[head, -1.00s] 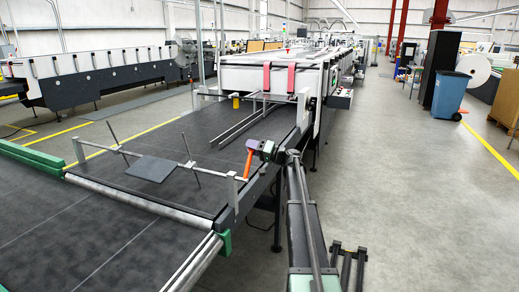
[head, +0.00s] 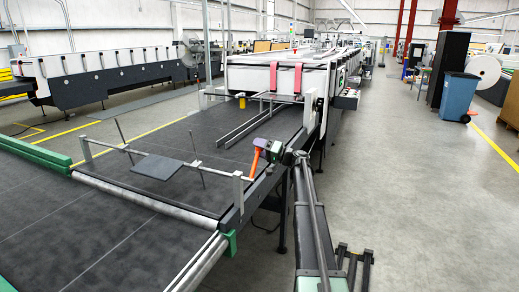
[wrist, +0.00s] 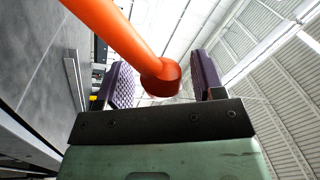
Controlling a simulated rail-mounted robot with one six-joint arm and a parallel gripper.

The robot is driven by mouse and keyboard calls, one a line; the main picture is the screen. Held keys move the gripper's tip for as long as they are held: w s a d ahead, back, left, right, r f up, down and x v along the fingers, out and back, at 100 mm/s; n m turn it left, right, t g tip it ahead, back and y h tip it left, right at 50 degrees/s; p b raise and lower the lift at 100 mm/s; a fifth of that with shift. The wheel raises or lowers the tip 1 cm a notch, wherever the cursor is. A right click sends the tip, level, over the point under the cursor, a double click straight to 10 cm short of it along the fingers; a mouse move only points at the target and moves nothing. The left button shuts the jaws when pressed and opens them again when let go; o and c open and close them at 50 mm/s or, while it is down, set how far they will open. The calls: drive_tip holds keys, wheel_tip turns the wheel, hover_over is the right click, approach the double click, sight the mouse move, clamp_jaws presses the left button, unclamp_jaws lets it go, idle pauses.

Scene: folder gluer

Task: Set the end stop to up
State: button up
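The end stop is a cross bar (head: 105,148) on posts above the dark belt, with a flat dark plate (head: 158,167) and two thin upright rods. The plate lies low near the belt. An orange lever (head: 254,164) stands at the bar's right end, tilted slightly right at its top. My gripper (head: 264,146) is at the lever's upper end. In the wrist view, the lever's round orange end (wrist: 162,79) sits between my two purple finger pads (wrist: 158,83). The pads are apart, with a clear gap on the right side of the lever end. The gap on the left is smaller.
The machine body (head: 275,78) with two red straps stands behind the belt. Floor to the right is free up to a blue bin (head: 459,97).

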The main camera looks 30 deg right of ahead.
drive_tip(key=b+v, duration=0.1)
drive_tip(key=v, duration=0.9)
drive_tip(key=shift+s+d+b, duration=0.25)
drive_tip(key=shift+s+b, duration=0.05)
drive_tip(key=shift+b, duration=0.05)
drive_tip(key=shift+f, duration=0.1)
drive_tip(key=s+a+f+g+h, duration=0.4)
drive_tip(key=s+a+f+g, duration=0.4)
drive_tip(key=a, duration=0.6)
drive_tip(key=s+a+f+g+h, duration=0.3)
drive_tip(key=s+a+f+g, duration=0.2)
drive_tip(key=s+a+f, duration=0.7)
drive_tip(key=s+a+n+g+h, duration=0.1)
drive_tip(key=s+a+n+h, duration=0.1)
drive_tip(key=s+a, duration=0.3)
drive_tip(key=s+a+n+g+h, duration=0.2)
drive_tip(key=s+a, duration=0.4)
drive_tip(key=a, duration=0.6)
drive_tip(key=shift+a+r+h, duration=0.2)
drive_tip(key=shift+r+h, duration=0.1)
